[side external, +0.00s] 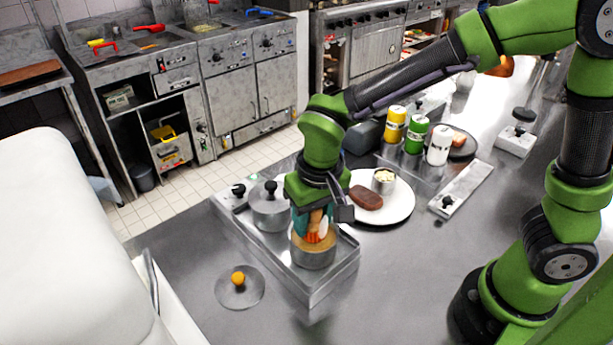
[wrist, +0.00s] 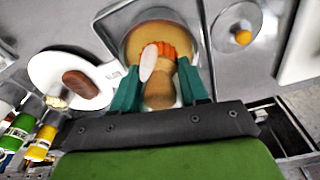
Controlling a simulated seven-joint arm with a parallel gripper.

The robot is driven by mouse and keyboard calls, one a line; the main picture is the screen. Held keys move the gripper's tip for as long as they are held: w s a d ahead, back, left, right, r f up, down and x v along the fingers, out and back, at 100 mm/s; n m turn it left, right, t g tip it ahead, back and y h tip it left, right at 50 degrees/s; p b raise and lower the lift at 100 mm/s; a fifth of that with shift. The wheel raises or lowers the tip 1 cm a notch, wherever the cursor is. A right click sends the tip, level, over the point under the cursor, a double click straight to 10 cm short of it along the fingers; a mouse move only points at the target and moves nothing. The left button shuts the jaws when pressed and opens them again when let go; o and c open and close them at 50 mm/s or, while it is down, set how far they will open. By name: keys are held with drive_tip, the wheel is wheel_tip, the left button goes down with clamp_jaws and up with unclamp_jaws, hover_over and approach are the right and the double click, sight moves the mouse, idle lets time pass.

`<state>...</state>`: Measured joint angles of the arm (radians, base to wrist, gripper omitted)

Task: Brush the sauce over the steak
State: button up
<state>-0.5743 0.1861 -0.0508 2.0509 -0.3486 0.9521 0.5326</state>
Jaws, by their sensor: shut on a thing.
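The steak (side external: 366,197) lies brown and flat on a white round plate (side external: 398,212); in the wrist view the steak (wrist: 80,84) is at the left. An open metal pot (side external: 313,258) of tan sauce (wrist: 135,42) stands in a metal tray. My gripper (side external: 315,222), with teal fingers, is shut on a brush (wrist: 160,90) with a pale wooden handle and orange bristles (wrist: 165,50). A white oval piece (wrist: 149,62) shows beside the bristles. The brush head is at the pot's mouth; I cannot tell how deep it sits in the sauce.
A lidded pot (side external: 270,208) shares the tray (side external: 335,278) with the sauce pot. A small metal cup (side external: 384,182) stands on the steak's plate. Yellow, green and white bottles (side external: 414,138) stand behind.

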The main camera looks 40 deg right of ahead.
drive_tip(key=shift+f, duration=0.6)
idle(1.5)
drive_tip(key=shift+r, duration=0.1)
drive_tip(key=shift+r, duration=3.5)
